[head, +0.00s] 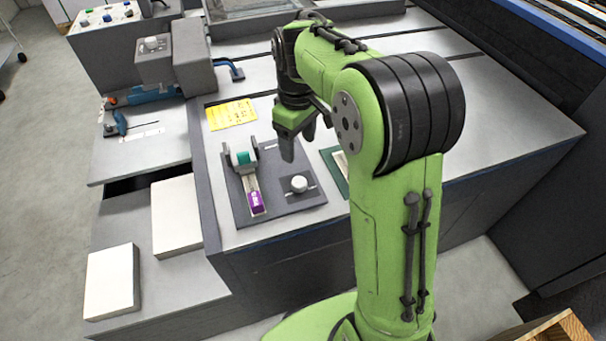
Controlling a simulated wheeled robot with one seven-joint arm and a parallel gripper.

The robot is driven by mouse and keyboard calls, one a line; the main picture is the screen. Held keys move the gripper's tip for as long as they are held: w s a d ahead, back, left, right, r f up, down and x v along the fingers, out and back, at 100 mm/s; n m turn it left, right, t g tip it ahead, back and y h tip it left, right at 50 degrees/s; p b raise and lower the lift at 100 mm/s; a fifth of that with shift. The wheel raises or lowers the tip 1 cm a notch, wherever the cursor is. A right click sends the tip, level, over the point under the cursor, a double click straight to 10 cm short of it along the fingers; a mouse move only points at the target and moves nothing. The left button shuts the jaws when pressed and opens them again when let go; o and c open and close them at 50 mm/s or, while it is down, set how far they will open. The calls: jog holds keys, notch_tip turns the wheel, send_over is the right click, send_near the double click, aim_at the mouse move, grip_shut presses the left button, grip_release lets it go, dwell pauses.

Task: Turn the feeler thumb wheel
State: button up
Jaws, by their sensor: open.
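A teal wheel (243,158), which looks like the thumb wheel, sits between two grey cheeks on a dark plate (275,206). A pale scale strip runs from it toward the near edge, with a purple block (256,202) at its near end. A round white knob (299,184) stands on the same plate, to the right. My gripper (298,150) points down over the far right part of the plate, right of the teal wheel and beyond the knob. It is open and looks empty. It appears apart from the wheel; its exact height is hard to tell.
A yellow label (231,114) lies beyond the plate. A green-edged panel (334,165) is partly hidden by my arm. White stacks (113,282) stand on the lower left ledge. A blue-handled tool (120,122) lies at the left, near a grey raised housing (190,58).

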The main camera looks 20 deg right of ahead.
aim_at(299, 181)
notch_tip(299, 181, down, 14)
jog(key=b, duration=0.4)
jog(key=shift+w+r+b, duration=0.15)
jog(key=shift+r+b, duration=0.1)
jog(key=shift+b, duration=0.15)
jog(key=c, duration=1.1)
jog(key=shift+o, duration=0.2)
jog(key=shift+r+m+p, duration=0.25)
jog(key=shift+m+p, duration=0.55)
jog(key=shift+m, duration=0.3)
jog(key=shift+f+m+p, duration=0.2)
jog(key=shift+m+p, duration=0.1)
jog(key=shift+m, duration=0.8)
jog(key=o, duration=1.1)
jog(key=shift+c, duration=0.2)
